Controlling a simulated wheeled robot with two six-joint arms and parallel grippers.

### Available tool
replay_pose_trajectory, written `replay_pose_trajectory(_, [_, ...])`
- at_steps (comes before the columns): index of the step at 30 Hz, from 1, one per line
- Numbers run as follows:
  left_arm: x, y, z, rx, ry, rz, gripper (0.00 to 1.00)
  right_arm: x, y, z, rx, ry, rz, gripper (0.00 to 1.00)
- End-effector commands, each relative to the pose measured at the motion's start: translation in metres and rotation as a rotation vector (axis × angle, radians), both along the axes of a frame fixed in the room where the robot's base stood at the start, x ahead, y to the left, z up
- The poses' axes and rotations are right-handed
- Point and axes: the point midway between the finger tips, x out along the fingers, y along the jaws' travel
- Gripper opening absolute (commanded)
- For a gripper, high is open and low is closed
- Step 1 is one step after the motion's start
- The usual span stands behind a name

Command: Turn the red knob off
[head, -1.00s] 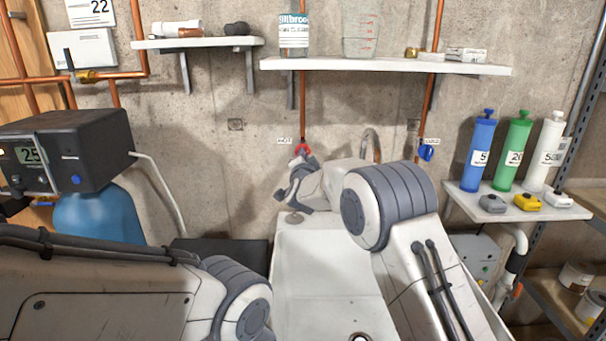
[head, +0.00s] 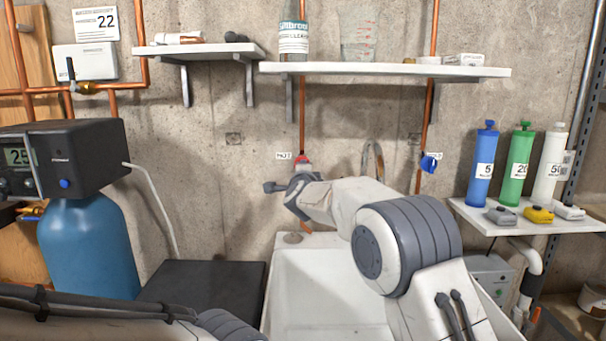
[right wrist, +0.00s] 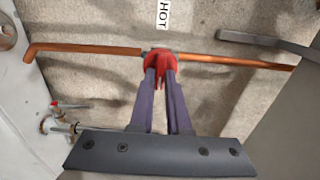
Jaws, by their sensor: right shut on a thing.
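A blue knob (head: 428,163) is on the copper pipe to the right, beyond the sink tap (head: 373,158). The white sink (head: 315,290) is below. A shelf (head: 385,69) hangs above. Filter cartridges stand on a right shelf (head: 530,222). A blue tank (head: 88,245) stands left.

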Motion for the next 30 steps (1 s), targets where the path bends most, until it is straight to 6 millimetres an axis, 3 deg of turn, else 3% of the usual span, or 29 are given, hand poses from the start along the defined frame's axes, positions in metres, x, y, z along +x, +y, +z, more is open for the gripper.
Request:
replay_pose_trajectory(13, [0.000,0.000,-0.001,0.000,0.000,0.000,0.50,0.000,-0.001,-0.001,0.015,0.002,-0.002,0.00])
replay_pose_trajectory(15, [0.000,0.000,-0.001,0.000,0.000,0.000,0.50,0.000,-0.001,-0.001,0.014,0.002,-0.002,0.34])
replay_pose_trajectory(16, [0.000,0.000,-0.001,0.000,0.000,0.000,0.50,0.000,-0.001,-0.001,0.014,0.001,-0.002,0.45])
replay_pose_trajectory(26, [0.000,0.000,-0.002,0.000,0.000,0.000,0.50,-0.001,0.000,-0.001,0.012,0.001,-0.001,0.45])
replay_pose_trajectory(30, [0.000,0.000,-0.007,0.000,0.000,0.000,0.50,-0.010,0.000,-0.001,0.011,0.000,0.000,0.45])
